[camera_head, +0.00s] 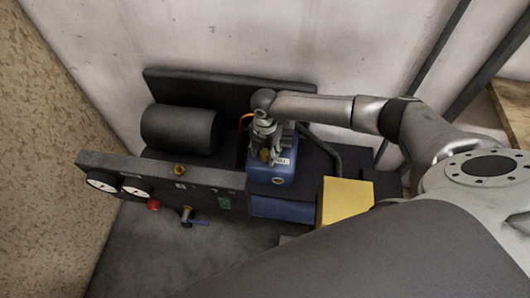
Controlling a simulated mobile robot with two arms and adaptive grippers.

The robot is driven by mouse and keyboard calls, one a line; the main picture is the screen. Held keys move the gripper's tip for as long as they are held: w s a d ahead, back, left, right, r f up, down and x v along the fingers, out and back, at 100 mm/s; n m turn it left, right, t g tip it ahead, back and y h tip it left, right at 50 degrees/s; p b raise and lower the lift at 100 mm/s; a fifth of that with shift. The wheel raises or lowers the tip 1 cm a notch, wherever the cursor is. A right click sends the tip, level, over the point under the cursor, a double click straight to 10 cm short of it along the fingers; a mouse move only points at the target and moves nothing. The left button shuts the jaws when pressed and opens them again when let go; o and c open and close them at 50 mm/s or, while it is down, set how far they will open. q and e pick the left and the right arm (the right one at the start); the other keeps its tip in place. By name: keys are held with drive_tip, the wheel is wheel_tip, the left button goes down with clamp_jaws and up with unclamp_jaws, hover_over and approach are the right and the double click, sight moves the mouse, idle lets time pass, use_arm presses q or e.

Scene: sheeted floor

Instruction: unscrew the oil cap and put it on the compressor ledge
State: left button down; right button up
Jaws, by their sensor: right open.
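The compressor has a black tank (180,129), a dark front panel (150,175) and a blue pump block (272,173). My right gripper (265,150) points down over the top of the blue block, with its fingers open. A small yellowish piece (264,156) shows at its fingertips; it may be the oil cap, mostly hidden by the fingers. I cannot tell if the fingers touch it. The panel's narrow top edge runs left of the block; I cannot tell for sure whether it is the ledge. My left gripper is not in view.
The panel carries two white gauges (102,181), a red knob (153,205) and a blue-handled valve (190,218). A brass fitting (180,169) stands at its top edge. A yellow box (344,200) is right of the block. A pale wall stands behind; grey floor is clear in front.

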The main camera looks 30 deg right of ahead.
drive_tip(key=shift+r+p, duration=0.1)
drive_tip(key=shift+p, duration=0.3)
drive_tip(key=m+p, duration=0.6)
drive_tip(key=m, duration=0.3)
drive_tip(key=shift+r+p, duration=0.1)
drive_tip(key=shift+p, duration=0.25)
drive_tip(key=m+p, duration=0.4)
drive_tip(key=m, duration=0.3)
drive_tip(key=shift+m+p, duration=0.45)
drive_tip(key=shift+m, duration=0.75)
drive_tip(key=shift+f+m, duration=0.2)
drive_tip(key=shift+m, duration=0.3)
